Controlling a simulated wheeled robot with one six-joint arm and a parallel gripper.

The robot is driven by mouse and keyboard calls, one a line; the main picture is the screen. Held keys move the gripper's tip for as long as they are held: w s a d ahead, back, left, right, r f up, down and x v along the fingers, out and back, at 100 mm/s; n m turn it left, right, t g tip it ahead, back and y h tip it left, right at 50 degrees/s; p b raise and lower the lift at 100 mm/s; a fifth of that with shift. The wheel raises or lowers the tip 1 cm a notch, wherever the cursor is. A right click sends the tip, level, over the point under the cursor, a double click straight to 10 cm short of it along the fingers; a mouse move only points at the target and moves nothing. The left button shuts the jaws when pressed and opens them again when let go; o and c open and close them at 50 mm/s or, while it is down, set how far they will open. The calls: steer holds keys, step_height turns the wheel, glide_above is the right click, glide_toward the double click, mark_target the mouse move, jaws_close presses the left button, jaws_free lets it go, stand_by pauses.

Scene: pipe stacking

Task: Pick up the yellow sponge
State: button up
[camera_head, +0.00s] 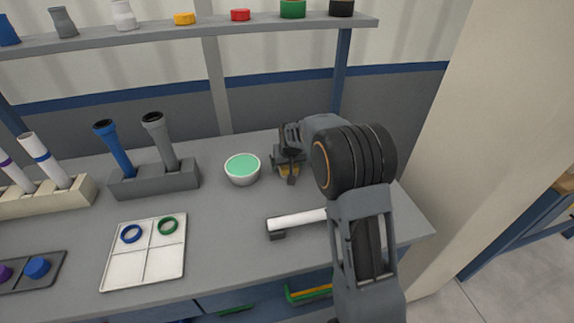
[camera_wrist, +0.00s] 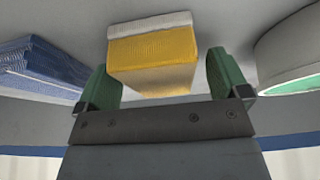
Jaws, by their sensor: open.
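The yellow sponge (camera_wrist: 152,50) shows in the wrist view as a yellow block with a pale white layer on one side. My gripper (camera_wrist: 163,80) is open, with one green finger on each side of the sponge. Gaps show between the fingers and the sponge, and I cannot tell how deep it sits between them. In the head view my gripper (camera_head: 287,172) is over the back right of the table, beside the bowl. Only a small bit of the yellow sponge (camera_head: 289,171) shows there, mostly hidden by the gripper.
A white bowl with green contents (camera_head: 242,170) stands just left of my gripper. A white tube (camera_head: 297,219) lies nearer on the table. Pipe holders (camera_head: 153,180) and a tray (camera_head: 146,252) are left.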

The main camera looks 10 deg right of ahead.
steer(key=shift+c, duration=0.3)
steer(key=c, duration=0.9)
steer(key=shift+r, duration=0.2)
steer(key=shift+c, duration=0.2)
steer(key=shift+r, duration=0.3)
step_height(320, 180, up, 2)
steer(key=shift+r, duration=0.1)
steer(key=s+a+r, duration=0.7)
steer(key=s+r, duration=0.3)
steer(key=s, duration=0.2)
steer(key=shift+s, duration=0.1)
